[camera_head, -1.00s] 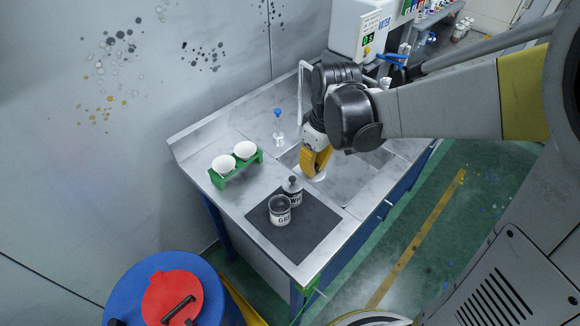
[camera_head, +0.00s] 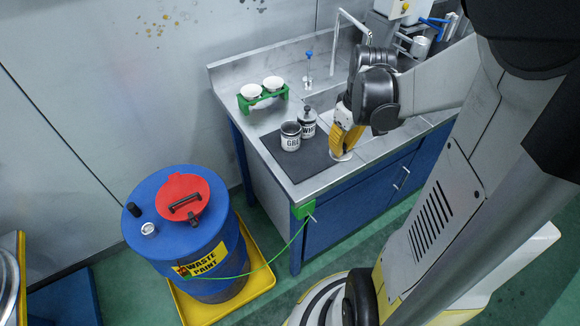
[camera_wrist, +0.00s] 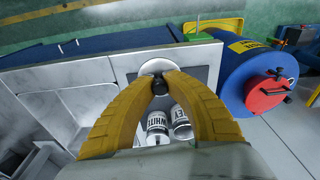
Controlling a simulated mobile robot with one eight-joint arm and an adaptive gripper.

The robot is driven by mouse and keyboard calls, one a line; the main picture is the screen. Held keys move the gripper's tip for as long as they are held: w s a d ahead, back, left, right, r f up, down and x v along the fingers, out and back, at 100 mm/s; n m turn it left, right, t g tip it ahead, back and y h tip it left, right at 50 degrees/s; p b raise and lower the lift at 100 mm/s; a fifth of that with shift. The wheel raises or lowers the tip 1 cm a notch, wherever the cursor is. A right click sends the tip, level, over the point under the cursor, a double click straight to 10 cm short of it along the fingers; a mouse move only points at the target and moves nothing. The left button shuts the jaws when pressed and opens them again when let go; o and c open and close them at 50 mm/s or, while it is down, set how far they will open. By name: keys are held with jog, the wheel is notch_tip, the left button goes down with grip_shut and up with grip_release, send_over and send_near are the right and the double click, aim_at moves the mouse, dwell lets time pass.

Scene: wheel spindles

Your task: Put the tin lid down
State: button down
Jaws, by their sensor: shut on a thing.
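The tin lid is a pale round disc with a dark knob, seen in the head view (camera_head: 342,156) and the wrist view (camera_wrist: 151,66). My gripper, with yellow fingers (camera_head: 341,150), is shut on the lid's knob; the fingertips meet at it in the wrist view (camera_wrist: 160,82). The lid is at the right side of the dark mat (camera_head: 310,172), near the counter's front edge. I cannot tell whether it touches the surface. The grey tin (camera_head: 290,137) looks open. The white tin (camera_head: 307,122) beside it has a dark knob on top. Both tins stand upright on the mat.
A green rack (camera_head: 262,97) with two white cups stands behind the tins. A blue-topped bottle (camera_head: 308,72) is near the tap. The sink lies to the right. A blue waste paint drum (camera_head: 195,240) with a red lid stands left of the counter. The mat's front-left part is bare.

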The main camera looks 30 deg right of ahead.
jog(key=b, duration=0.3)
send_over(302, 165)
jog(key=f, duration=0.6)
jog(key=shift+s+f, duration=0.15)
jog(key=shift+s, duration=0.05)
jog(key=shift+f+b, duration=1.15)
jog(key=shift+f, duration=0.8)
jog(key=shift+f, duration=0.1)
jog(key=shift+f, duration=0.2)
jog(key=c, duration=1.6)
grip_release()
jog(key=shift+o, duration=0.7)
jog(key=shift+r, duration=0.1)
